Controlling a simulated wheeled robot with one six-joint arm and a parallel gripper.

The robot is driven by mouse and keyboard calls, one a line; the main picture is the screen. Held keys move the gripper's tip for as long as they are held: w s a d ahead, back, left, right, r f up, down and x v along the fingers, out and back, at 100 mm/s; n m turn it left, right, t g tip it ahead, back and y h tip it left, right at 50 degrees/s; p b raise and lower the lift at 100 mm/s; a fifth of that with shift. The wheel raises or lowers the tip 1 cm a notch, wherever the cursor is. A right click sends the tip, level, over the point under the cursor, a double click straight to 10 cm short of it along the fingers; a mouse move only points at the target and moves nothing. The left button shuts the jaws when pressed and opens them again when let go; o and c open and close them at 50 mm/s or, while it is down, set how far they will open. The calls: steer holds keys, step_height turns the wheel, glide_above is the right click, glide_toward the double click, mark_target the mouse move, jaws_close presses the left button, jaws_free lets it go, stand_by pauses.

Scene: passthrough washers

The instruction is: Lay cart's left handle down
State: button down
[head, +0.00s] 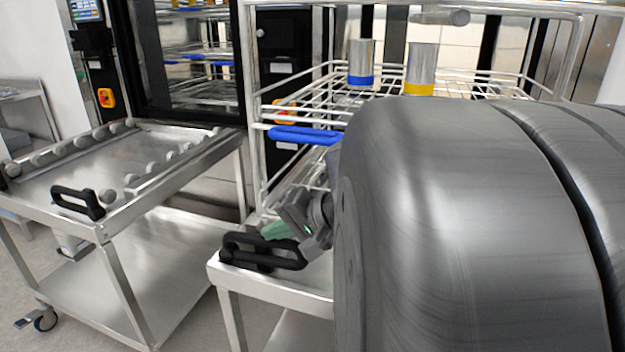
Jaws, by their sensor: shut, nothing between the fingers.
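A steel cart (270,287) stands at the lower middle, partly hidden behind my arm. Its black left handle (262,252) is a loop at the cart's front left corner and looks low, close to the cart's top edge. My gripper (273,230), with greenish fingertips, is shut and empty just above and behind this handle. I cannot tell whether it touches the handle. My large grey arm link hides the right part of the cart and any other handle there.
A second steel cart (165,258) with rollers and a black handle (78,203) stands at left. A wire rack (480,82) with a blue handle (303,134) holds a blue-banded cylinder (361,62) and a yellow-banded cylinder (420,68). A dark washer (190,108) stands behind.

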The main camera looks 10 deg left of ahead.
steer(key=shift+d+f+b, duration=0.4)
steer(key=shift+f+b, duration=0.3)
steer(key=shift+b, duration=0.05)
steer(key=shift+f, duration=0.1)
